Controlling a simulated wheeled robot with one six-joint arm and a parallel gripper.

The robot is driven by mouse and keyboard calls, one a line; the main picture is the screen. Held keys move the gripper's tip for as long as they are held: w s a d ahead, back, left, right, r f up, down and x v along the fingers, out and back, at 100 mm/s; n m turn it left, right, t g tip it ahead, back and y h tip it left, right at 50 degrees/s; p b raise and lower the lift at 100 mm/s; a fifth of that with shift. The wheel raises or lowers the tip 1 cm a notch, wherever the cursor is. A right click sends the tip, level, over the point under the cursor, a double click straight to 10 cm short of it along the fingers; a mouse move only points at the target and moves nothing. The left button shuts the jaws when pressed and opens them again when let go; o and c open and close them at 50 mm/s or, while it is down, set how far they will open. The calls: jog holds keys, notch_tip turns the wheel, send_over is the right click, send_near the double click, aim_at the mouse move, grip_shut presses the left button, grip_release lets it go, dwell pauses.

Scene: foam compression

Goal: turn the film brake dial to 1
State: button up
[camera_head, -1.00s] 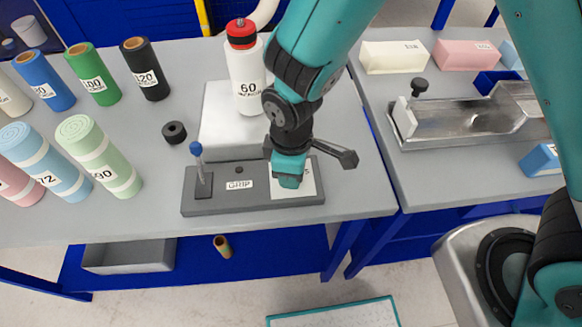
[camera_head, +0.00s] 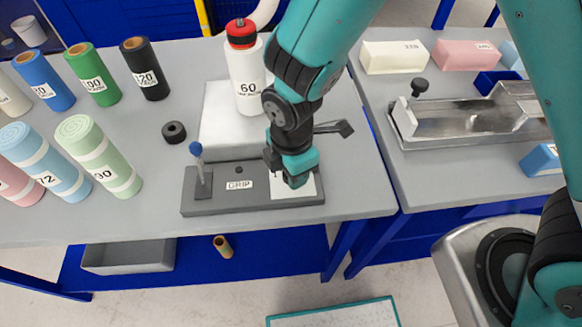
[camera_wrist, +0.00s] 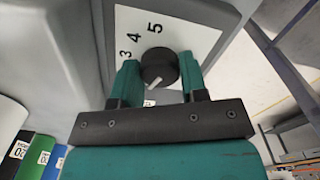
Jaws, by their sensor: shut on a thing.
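In the wrist view the film brake dial is a round black knob (camera_wrist: 160,64) on a white scale plate (camera_wrist: 185,38). The numbers 3, 4 and 5 show; lower numbers are not visible. The knob's white pointer mark points down and slightly left in that view, away from these numbers. My gripper (camera_wrist: 160,80) has its teal fingers on either side of the knob and is shut on it. In the head view my gripper (camera_head: 292,180) is at the right end of the grey GRIP base (camera_head: 228,207), over the white plate (camera_head: 307,188); the dial is hidden there.
A blue-topped lever (camera_head: 197,160) stands at the base's left end. Behind are a pale block (camera_head: 218,125) and a red-capped bottle (camera_head: 246,85) marked 60. A black ring (camera_head: 174,132) lies to the left. The bench front is clear.

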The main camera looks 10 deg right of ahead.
jog(key=shift+r, duration=0.1)
dwell(0.4)
jog(key=o, duration=0.9)
jog(key=shift+o, duration=0.2)
notch_tip(320, 180, up, 17)
jog(key=b, duration=0.1)
jog(key=shift+r, duration=0.2)
jog(key=s+d+r+m+y, duration=0.4)
jog(key=s+d+m, duration=0.5)
jog(key=m, duration=0.6)
jog(key=shift+s+d+r+m, duration=0.3)
jog(key=shift+s+d+r, duration=0.1)
jog(key=shift+s, duration=0.25)
